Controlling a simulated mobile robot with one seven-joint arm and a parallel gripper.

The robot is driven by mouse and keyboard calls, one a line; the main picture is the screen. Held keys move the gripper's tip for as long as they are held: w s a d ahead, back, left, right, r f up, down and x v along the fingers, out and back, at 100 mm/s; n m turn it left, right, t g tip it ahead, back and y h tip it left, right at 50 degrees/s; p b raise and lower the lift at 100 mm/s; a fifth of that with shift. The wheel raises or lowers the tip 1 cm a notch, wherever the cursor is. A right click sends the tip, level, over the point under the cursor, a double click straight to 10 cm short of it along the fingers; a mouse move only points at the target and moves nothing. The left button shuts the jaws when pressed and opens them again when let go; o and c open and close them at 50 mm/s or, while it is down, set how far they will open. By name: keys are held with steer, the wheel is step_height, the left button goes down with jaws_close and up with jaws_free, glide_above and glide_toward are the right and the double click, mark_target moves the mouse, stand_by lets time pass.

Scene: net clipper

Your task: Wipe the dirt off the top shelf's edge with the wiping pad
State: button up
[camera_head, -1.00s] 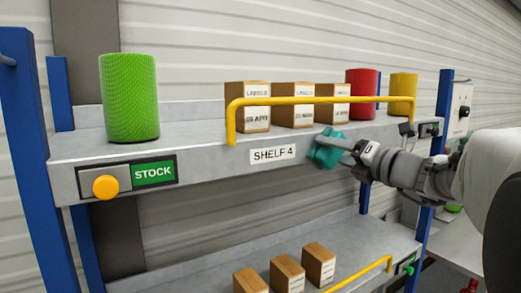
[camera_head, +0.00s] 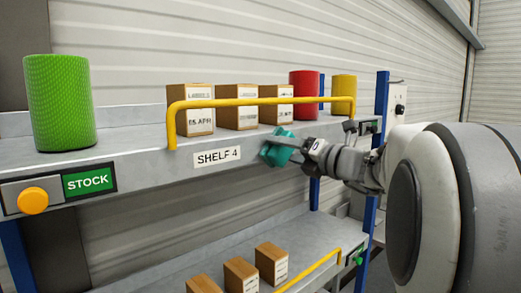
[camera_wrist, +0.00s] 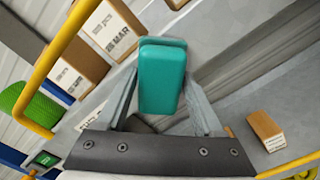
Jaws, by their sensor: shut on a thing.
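My gripper (camera_head: 297,148) is shut on the teal wiping pad (camera_head: 276,147). The pad is at the front edge of the top shelf (camera_head: 130,172), just right of the "SHELF 4" label (camera_head: 218,156). I cannot tell whether it touches the edge. In the wrist view the pad (camera_wrist: 162,85) sits between the two grey fingers, in front of the shelf edge. Faint grey smudges (camera_head: 248,152) seem to show on the edge between label and pad, but they are hard to tell. The pad and gripper hide the edge behind them.
A yellow rail (camera_head: 225,102) stands above the edge, before several cardboard boxes (camera_head: 237,107). A green roll (camera_head: 60,103) stands at left, above the orange button (camera_head: 33,201) and STOCK sign (camera_head: 86,182). Red (camera_head: 304,96) and yellow (camera_head: 344,93) rolls stand at right.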

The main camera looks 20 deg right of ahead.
steer(key=shift+s+a, duration=0.25)
steer(key=shift+a, duration=0.95)
steer(key=shift+s, duration=0.1)
steer(key=shift+v, duration=2.85)
steer(key=shift+d, duration=0.1)
steer(key=v, duration=0.3)
